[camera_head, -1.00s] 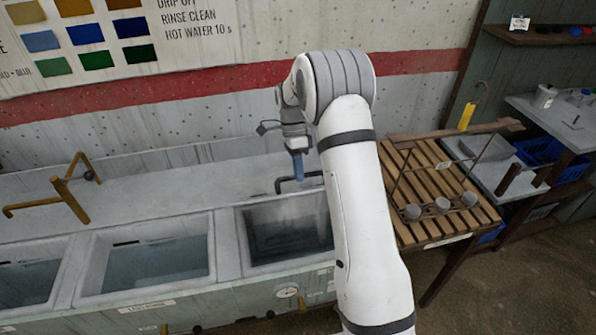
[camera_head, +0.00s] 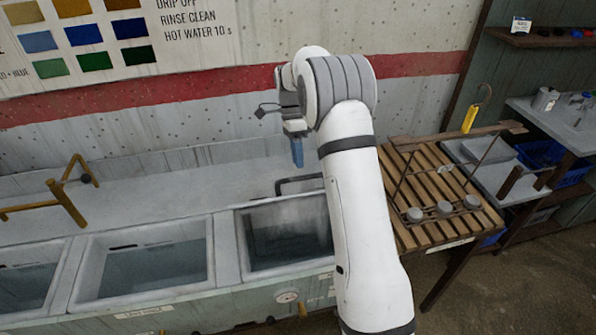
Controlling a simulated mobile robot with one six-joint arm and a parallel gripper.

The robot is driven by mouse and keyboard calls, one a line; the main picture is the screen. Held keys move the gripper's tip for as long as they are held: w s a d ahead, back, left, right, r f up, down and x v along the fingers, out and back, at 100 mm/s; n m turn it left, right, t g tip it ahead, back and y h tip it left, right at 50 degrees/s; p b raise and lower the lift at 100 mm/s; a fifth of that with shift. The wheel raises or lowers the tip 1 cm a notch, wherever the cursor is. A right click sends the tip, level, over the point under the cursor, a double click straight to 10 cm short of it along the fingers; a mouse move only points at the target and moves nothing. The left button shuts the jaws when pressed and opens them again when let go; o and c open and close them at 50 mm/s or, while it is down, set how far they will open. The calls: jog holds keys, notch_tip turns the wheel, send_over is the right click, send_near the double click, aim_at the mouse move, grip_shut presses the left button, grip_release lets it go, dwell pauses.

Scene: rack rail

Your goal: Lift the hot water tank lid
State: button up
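The hot water tank (camera_head: 243,240) is the right-hand basin in the row, with a round dial (camera_head: 287,297) on its front; dark water shows inside it. A dark bar-like handle (camera_head: 287,182) stands at the tank's back edge, partly hidden behind my arm. I cannot tell whether it belongs to the lid, and I cannot make out a lid plate. My gripper (camera_head: 297,153) points down with blue fingertips, above and behind the tank, higher than the handle and apart from it. Its finger gap is too small to judge.
A brass-coloured tap (camera_head: 68,195) stands behind the tanks on the left. A slatted wooden table (camera_head: 440,195) at right carries a wire rack with several grey cups (camera_head: 444,208). A yellow tag (camera_head: 470,118) hangs behind it. My arm hides the tank's right side.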

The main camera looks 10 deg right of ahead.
jog(key=v, duration=0.2)
jog(key=shift+w+r, duration=0.15)
jog(key=shift+r, duration=0.15)
